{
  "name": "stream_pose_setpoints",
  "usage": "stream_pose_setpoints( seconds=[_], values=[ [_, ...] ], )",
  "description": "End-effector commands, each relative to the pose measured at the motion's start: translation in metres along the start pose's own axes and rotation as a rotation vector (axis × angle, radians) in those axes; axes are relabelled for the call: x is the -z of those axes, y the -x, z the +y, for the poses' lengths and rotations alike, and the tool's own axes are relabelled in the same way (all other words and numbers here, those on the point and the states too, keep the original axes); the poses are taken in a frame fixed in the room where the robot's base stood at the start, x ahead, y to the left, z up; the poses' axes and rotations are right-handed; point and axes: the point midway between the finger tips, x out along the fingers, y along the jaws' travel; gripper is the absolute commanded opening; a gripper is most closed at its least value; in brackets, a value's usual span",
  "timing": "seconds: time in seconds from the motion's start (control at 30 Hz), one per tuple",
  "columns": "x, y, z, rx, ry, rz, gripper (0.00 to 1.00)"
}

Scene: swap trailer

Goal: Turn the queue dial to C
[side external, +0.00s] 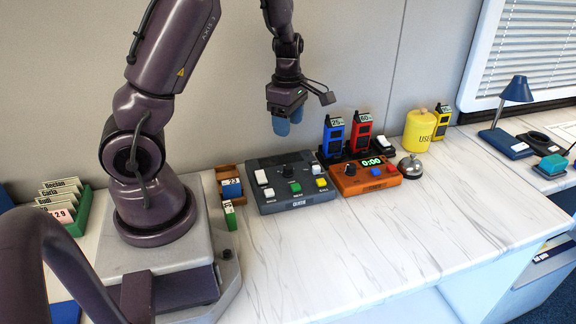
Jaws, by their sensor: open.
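A grey control box (270,194) stands on the white counter, with a black dial (288,171) near its back middle. I take this to be the queue dial, but its letters and pointer are too small to read. An orange box (346,185) beside it has a green 0:00 display and a small black knob (348,168). My gripper (288,124), with blue fingertips, hangs above and behind the grey box, apart from the dial. It is open and holds nothing that I can see.
Blue (333,136) and red (361,134) handsets stand upright behind the orange box. A silver bell (411,166) and a yellow canister (418,131) are to the right. A small wooden tray (229,173) with cards is left of the grey box. The counter in front is clear.

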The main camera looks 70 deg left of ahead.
Motion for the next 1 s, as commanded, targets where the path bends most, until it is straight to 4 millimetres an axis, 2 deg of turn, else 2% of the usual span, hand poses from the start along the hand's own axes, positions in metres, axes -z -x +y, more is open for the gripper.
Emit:
stream_pose_setpoints(
  seconds=[0.17,0.4,0.6,0.8,1.0],
  values=[
    [0.001,-0.023,-0.002,0.008,0.005,0.002,0.56],
    [0.001,-0.074,-0.002,0.009,0.003,0.002,0.56],
    [0.001,-0.108,-0.002,0.006,0.002,0.001,0.56],
    [0.0,-0.125,-0.002,0.005,-0.001,0.0,0.56],
    [0.0,-0.127,-0.001,0.003,-0.003,0.0,0.56]
  ],
)
